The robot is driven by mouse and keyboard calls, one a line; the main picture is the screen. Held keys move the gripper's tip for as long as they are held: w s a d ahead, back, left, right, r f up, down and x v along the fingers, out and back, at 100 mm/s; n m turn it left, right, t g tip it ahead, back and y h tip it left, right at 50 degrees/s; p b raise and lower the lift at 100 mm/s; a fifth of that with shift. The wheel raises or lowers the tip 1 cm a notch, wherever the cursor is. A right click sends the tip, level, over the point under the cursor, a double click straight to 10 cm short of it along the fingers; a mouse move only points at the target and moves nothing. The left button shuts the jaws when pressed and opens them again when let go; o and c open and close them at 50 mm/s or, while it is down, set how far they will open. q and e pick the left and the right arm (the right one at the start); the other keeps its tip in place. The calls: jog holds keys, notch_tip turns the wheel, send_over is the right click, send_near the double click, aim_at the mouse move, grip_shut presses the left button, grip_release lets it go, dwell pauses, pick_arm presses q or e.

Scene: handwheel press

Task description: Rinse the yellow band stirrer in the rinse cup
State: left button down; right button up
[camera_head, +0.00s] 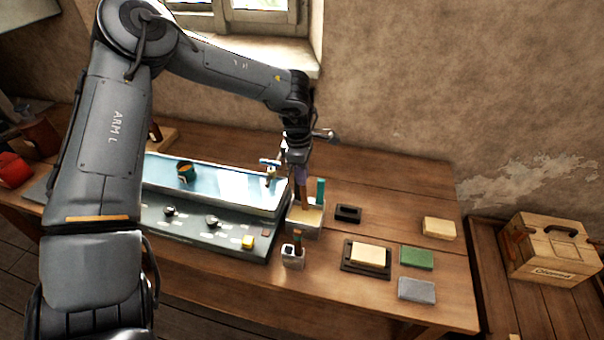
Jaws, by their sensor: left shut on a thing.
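My left gripper (299,164) is shut on an upright stick, a stirrer with a purple upper part and brown lower part (303,198). I cannot make out a yellow band on it. Its lower end is at a pale square container (306,231); whether it touches the contents I cannot tell. A teal stick (320,189) stands at the right of that container. A small white holder (293,261) in front has short sticks in it. I cannot tell for sure which vessel is the rinse cup. My right gripper is not in view.
A shallow pale-blue tray (226,199) holds an orange-and-teal pot (185,172). In front is a dark panel (190,231) with knobs and a yellow block (248,242). To the right lie a black block (348,213), a cream block (369,254), and green (416,257) and grey (417,289) blocks.

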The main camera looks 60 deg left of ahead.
pick_arm(q)
jog(key=shift+r, duration=0.1)
dwell(0.3)
jog(key=shift+r+p, duration=1.55)
jog(key=shift+r, duration=0.45)
